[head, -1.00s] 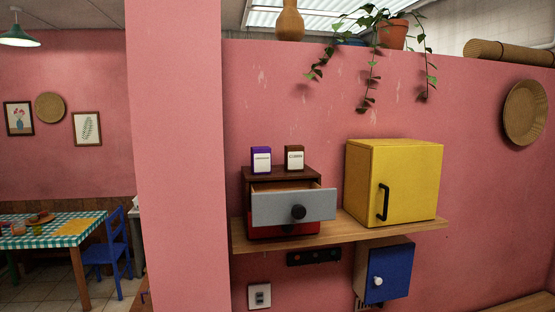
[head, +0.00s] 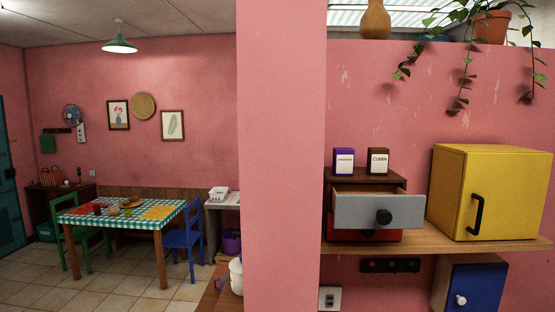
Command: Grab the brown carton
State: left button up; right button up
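A small brown carton (head: 378,161) with a white label stands upright on top of the small drawer cabinet (head: 364,177) on the wall shelf. A purple carton (head: 343,161) with a white label stands to its left, with a gap between them. The cabinet's grey upper drawer (head: 360,211) is pulled open below the cartons. Neither of my grippers is in the head view.
A yellow cabinet (head: 455,195) stands shut on the wooden shelf (head: 415,240), right of the drawers. A blue-doored box (head: 474,287) hangs below. A pink pillar (head: 277,150) stands left of the shelf. A table (head: 103,217) with chairs is farther left.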

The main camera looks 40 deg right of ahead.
aim_at(377, 160)
jog(key=u, duration=1.35)
jog(key=k, duration=2.35)
jog(key=z, duration=0.95)
jog(key=i, duration=0.8)
